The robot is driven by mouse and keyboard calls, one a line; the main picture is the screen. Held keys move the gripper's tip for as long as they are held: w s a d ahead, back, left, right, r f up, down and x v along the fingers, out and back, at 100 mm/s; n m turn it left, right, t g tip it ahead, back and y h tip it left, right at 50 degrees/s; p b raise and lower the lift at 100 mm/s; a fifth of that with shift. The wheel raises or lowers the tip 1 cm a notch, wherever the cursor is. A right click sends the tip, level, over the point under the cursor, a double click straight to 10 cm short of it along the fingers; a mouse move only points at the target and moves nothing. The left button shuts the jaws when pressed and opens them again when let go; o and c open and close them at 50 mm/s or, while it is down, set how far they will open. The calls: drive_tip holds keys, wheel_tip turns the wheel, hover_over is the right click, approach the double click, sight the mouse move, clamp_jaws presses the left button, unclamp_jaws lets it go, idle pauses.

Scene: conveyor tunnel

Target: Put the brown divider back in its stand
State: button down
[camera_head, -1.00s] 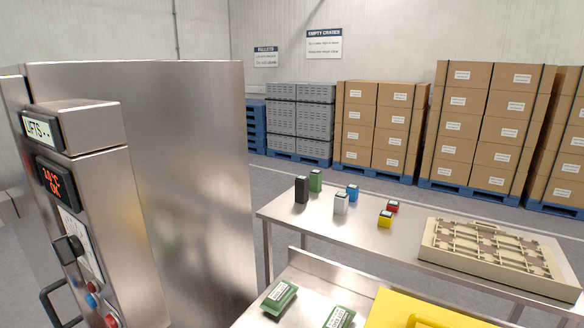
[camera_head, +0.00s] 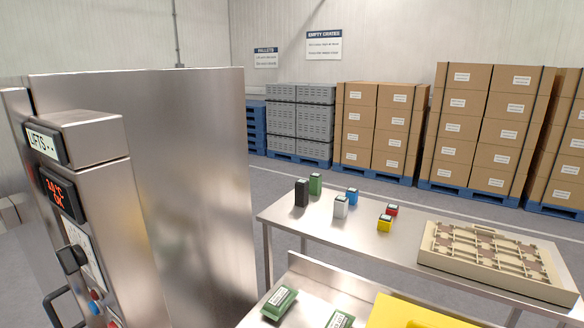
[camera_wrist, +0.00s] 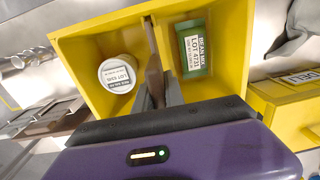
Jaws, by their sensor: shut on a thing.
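The brown divider (camera_wrist: 153,60) stands on edge inside a yellow crate (camera_wrist: 85,42) in the wrist view, between a white lidded tub on its left and a green pack on its right. My gripper (camera_wrist: 158,88) is shut on the divider's near end. The divider's lower edge is hidden, so I cannot tell whether it touches the crate floor. A grey rack-like piece with brown parts (camera_wrist: 48,122) lies left of the crate; I cannot tell whether it is the stand. My gripper is outside the head view.
The white tub (camera_wrist: 118,72) and green pack (camera_wrist: 193,48) sit close beside the divider. Another yellow crate (camera_wrist: 292,112) is at right. In the head view, a steel cabinet (camera_head: 195,190) fills the left, and a table holds small coloured packs and a beige tray (camera_head: 455,268).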

drive_tip(key=shift+r+p, duration=2.05)
drive_tip(key=shift+r, duration=1.25)
